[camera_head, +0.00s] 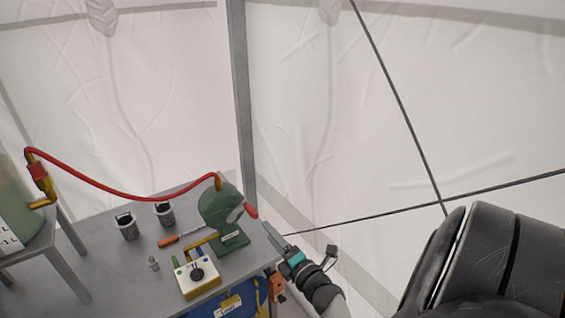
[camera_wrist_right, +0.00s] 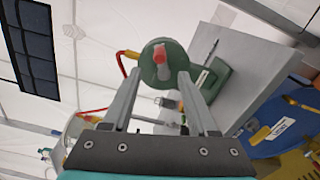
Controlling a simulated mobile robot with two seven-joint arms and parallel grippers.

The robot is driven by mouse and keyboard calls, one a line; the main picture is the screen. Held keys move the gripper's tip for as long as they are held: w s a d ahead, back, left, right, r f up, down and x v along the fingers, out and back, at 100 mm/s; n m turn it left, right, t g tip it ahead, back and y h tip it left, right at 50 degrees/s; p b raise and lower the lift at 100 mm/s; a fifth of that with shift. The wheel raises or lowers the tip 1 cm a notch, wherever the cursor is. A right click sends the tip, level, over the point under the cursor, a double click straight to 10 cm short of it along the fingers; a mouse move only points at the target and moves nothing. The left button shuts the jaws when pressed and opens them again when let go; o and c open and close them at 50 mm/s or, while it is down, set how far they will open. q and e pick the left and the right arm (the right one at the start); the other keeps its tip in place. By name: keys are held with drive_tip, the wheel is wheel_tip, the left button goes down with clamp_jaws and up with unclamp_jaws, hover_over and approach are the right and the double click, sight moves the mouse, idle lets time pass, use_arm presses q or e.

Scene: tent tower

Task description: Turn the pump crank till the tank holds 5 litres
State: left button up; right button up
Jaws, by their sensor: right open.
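The green pump (camera_head: 219,207) stands on the grey table near its right end. Its crank ends in a red handle (camera_head: 250,211) that points right, toward my right gripper (camera_head: 268,228). My right gripper is open and empty, a short way from the handle. In the right wrist view, the pump (camera_wrist_right: 163,66) and its red handle (camera_wrist_right: 160,53) show beyond and between the two open fingers (camera_wrist_right: 160,75), with no visible contact. The tank (camera_head: 18,215), pale green with a white label, is cut off at the left edge. I cannot read its level. My left gripper is out of view.
A red hose (camera_head: 120,192) arches from the tank's tap to the pump. Two dark cups (camera_head: 126,226), an orange-handled screwdriver (camera_head: 170,241) and a white-topped control box (camera_head: 197,273) are on the table (camera_head: 105,262). A blue drum (camera_head: 233,300) is below. Tent pole and wall stand behind.

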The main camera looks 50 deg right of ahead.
drive_tip(key=shift+v, duration=2.25)
drive_tip(key=s+a+f+n+g+y+b, duration=0.1)
drive_tip(key=a+f+n+g+y, duration=0.2)
drive_tip(key=a+f+n, duration=0.5)
drive_tip(key=a+f+n+g+y+b, duration=0.1)
drive_tip(key=a+f+n+g+y, duration=0.2)
drive_tip(key=f+n, duration=0.55)
drive_tip(key=s+a+f+n+g+b, duration=0.1)
drive_tip(key=s+a+f+n+g, duration=0.1)
drive_tip(key=s+a+f+n, duration=0.3)
drive_tip(key=s+a+f+n+g+b, duration=0.1)
drive_tip(key=s+a+f+n+g, duration=0.2)
drive_tip(key=f+n, duration=0.35)
drive_tip(key=s+f+n+g+b, duration=0.1)
drive_tip(key=s+f+n+g, duration=0.1)
drive_tip(key=s+f+n, duration=0.2)
drive_tip(key=s+f+n+g+h, duration=0.1)
drive_tip(key=s+f+n, duration=0.4)
drive_tip(key=s+n, duration=0.6)
drive_tip(key=s+f+n+g+h+b, duration=0.1)
drive_tip(key=s+f+n, duration=0.4)
drive_tip(key=n, duration=0.8)
drive_tip(key=s+g, duration=0.1)
drive_tip(key=s, duration=0.1)
drive_tip(key=shift+s+a+n+g+b, duration=0.25)
drive_tip(key=shift+s+n+g+b, duration=0.05)
drive_tip(key=shift+s+n, duration=0.1)
